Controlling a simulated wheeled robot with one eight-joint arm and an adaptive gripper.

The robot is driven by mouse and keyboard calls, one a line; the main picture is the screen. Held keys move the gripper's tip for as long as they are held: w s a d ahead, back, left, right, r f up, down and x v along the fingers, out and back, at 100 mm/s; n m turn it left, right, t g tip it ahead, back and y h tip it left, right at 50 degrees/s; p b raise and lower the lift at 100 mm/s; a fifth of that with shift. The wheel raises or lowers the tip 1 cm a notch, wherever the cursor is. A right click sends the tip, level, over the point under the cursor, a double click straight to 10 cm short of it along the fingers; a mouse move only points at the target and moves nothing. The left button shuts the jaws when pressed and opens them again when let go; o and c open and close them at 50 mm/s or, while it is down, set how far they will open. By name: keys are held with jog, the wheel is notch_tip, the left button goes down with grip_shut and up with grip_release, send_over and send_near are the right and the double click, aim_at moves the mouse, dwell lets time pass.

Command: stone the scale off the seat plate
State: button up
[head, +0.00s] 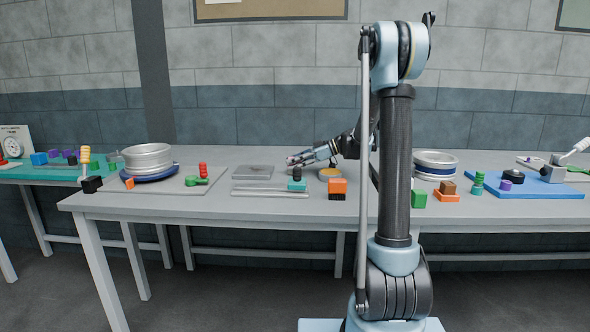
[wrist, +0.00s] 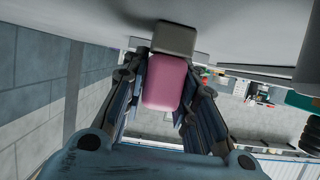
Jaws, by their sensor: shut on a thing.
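My gripper (head: 300,159) reaches left over the middle of the table in the head view. In the wrist view my gripper (wrist: 163,95) is shut on a pink block (wrist: 165,82). A grey block (wrist: 174,38) adjoins the far end of the pink block; I cannot tell whether the two are one piece, such as a stone with a grip. A flat grey plate (head: 253,172), which may be the seat plate, lies on the table just left of my gripper. Scale on it is too small to make out. The held block is hard to see in the head view.
Flat grey bars (head: 270,192) lie in front of the plate. A blue board (head: 540,189) is at right.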

jog(key=shift+r, duration=2.5)
